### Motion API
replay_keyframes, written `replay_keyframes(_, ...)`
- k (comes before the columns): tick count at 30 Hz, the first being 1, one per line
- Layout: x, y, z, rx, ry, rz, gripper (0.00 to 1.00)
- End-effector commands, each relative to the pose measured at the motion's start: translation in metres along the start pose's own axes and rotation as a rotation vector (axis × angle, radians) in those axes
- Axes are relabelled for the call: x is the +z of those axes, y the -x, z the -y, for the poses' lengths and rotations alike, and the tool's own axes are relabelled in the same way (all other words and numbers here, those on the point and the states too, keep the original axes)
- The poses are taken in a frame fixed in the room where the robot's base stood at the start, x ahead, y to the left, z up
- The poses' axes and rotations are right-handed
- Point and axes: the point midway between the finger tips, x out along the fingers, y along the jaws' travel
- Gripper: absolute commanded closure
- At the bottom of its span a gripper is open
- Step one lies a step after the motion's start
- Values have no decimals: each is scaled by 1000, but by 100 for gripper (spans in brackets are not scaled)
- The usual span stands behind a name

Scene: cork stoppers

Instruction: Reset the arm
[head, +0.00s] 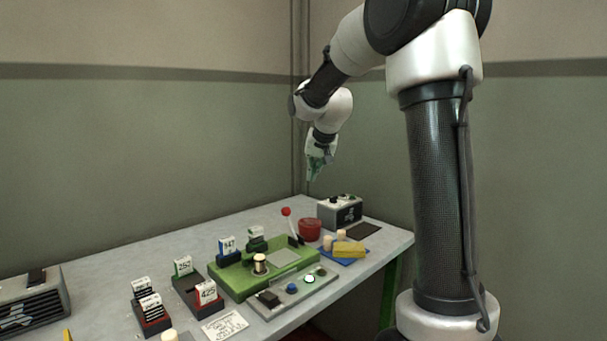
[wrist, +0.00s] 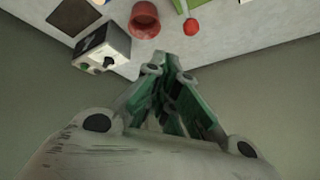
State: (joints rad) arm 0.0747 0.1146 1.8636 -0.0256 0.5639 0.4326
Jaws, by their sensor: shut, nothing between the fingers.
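My gripper (head: 314,177) is raised in the air above the far right part of the table in the head view, pointing down. Its green fingers are together and empty, and they also show in the wrist view (wrist: 175,58). My arm comes down to it from the upper right. A grey box with a dark knob (head: 341,211) and a red bowl (head: 310,229) stand on the table below it. The box (wrist: 103,48) and the bowl (wrist: 145,20) also show in the wrist view, apart from the fingers.
A green fixture (head: 232,283) holds a cork-coloured cylinder at the table's middle. A red-knobbed lever (head: 286,211), a blue tray (head: 328,250) with corks and a yellow block (head: 349,249), and several numbered card holders (head: 206,293) stand around it. The air around my gripper is clear.

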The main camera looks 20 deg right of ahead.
Motion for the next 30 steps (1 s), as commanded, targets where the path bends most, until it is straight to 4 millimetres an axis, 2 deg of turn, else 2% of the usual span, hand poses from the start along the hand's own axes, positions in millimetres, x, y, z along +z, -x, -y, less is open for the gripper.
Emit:
replay_keyframes(7, 2, 0, -1, 4, 26, 8, 100)
replay_keyframes(8, 6, 0, -2, 10, 49, 23, 100)
replay_keyframes(10, 26, -5, -11, 30, 95, 81, 100)
replay_keyframes(12, 54, -9, -23, 53, 140, 152, 100)
replay_keyframes(14, 83, 1, -35, 68, 185, 212, 100)
replay_keyframes(18, 153, 47, -61, 78, 295, 319, 100)
replay_keyframes(24, 248, 117, -97, 62, 415, 391, 100)
replay_keyframes(27, 288, 142, -112, 48, 449, 383, 100)
replay_keyframes(30, 311, 159, -121, 32, 461, 344, 100)
